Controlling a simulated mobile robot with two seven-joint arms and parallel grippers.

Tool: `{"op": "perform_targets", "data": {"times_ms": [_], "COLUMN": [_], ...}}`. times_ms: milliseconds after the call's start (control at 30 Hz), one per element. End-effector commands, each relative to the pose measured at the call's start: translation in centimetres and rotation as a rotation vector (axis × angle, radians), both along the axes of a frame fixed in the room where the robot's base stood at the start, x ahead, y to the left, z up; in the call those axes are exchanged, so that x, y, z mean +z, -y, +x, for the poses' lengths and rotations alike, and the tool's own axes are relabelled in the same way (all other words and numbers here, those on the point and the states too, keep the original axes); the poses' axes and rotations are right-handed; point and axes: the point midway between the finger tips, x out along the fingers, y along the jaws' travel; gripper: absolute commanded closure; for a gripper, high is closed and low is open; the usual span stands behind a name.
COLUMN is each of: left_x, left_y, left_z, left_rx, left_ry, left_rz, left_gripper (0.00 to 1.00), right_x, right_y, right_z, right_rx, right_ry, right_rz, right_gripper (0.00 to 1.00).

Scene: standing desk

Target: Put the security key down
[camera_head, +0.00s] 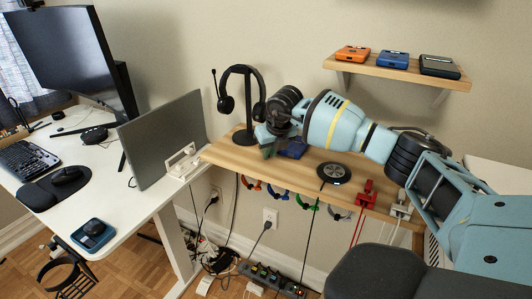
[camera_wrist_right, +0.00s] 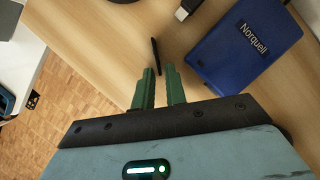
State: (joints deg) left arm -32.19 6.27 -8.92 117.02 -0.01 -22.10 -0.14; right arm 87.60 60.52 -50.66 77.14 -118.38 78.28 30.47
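My right gripper (camera_head: 268,150) is low over the left part of the wooden shelf (camera_head: 230,157) in the head view. In the right wrist view its green fingers (camera_wrist_right: 160,71) stand a little apart, with bare wood showing between them. The fingers hide any key in the head view. My left gripper is not in view.
A headset stand (camera_head: 244,135) stands behind the gripper. A round black disc (camera_head: 334,173) lies farther right. The shelf's front edge is close by.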

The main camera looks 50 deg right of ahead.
Motion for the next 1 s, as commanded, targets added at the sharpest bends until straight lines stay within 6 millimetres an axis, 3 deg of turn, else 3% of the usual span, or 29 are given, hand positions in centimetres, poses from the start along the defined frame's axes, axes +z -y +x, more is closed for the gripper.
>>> {"op": "perform_targets", "data": {"times_ms": [100,600,767,933,1000], "left_x": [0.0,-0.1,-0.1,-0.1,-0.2], "left_y": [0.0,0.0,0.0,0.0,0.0], "left_z": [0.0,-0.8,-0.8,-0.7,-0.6], "left_rx": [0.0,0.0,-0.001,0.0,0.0], "left_ry": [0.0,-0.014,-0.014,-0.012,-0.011], "left_rz": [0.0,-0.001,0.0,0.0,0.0], "left_gripper": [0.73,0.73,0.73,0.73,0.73], "right_x": [0.0,0.2,1.3,3.7,3.6], "right_y": [0.0,0.0,0.0,0.0,-1.0], "right_z": [0.0,0.0,0.0,0.1,-0.4], "right_rx": [0.0,-0.001,-0.001,0.0,0.004], "right_ry": [0.0,0.001,0.002,0.005,-0.001], "right_rz": [0.0,0.0,0.001,0.0,-0.001], "right_gripper": [1.0,1.0,1.0,1.0,1.0]}}
